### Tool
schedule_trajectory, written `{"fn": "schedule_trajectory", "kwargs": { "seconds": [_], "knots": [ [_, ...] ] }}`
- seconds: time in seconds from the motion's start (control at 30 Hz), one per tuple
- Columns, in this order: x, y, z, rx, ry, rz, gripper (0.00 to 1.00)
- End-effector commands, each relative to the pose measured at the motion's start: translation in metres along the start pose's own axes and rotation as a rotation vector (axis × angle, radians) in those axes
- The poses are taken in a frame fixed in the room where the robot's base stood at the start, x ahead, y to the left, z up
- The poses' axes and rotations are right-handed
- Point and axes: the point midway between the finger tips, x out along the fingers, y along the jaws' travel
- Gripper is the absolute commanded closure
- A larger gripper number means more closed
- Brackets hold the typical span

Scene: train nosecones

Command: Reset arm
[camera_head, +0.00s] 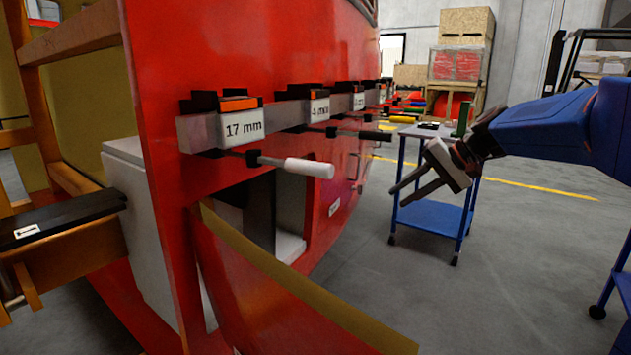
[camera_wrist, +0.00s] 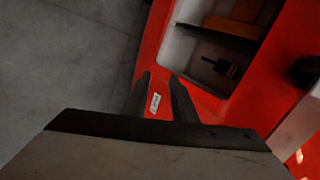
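My blue arm (camera_head: 560,125) reaches in from the right in the head view. My gripper (camera_head: 404,190) hangs at its end, pointing down and to the left, in front of the blue cart. Its two dark fingers are apart with nothing between them. In the wrist view the fingers of my gripper (camera_wrist: 160,82) also stand apart and empty. Beyond them are the red nosecone panel (camera_wrist: 205,98) and a small white label (camera_wrist: 155,102). No contact with the panel shows.
The red nosecone (camera_head: 240,60) fills the left and carries labelled blocks such as 17 mm (camera_head: 240,128), with a white-handled tool (camera_head: 308,168) sticking out. A blue cart (camera_head: 432,215) stands behind my gripper. A wooden crate (camera_head: 455,90) is further back.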

Motion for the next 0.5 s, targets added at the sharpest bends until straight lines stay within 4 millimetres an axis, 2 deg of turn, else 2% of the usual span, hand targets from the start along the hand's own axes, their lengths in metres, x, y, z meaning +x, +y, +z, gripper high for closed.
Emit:
{"fn": "schedule_trajectory", "kwargs": {
  "seconds": [0.03, 0.1, 0.5],
  "knots": [
    [-0.001, 0.003, 0.015, -0.012, 0.002, 0.024, 0.76],
    [-0.002, 0.010, 0.033, -0.026, 0.005, 0.058, 0.76],
    [-0.008, 0.058, 0.128, -0.119, 0.034, 0.252, 0.76]
  ]
}}
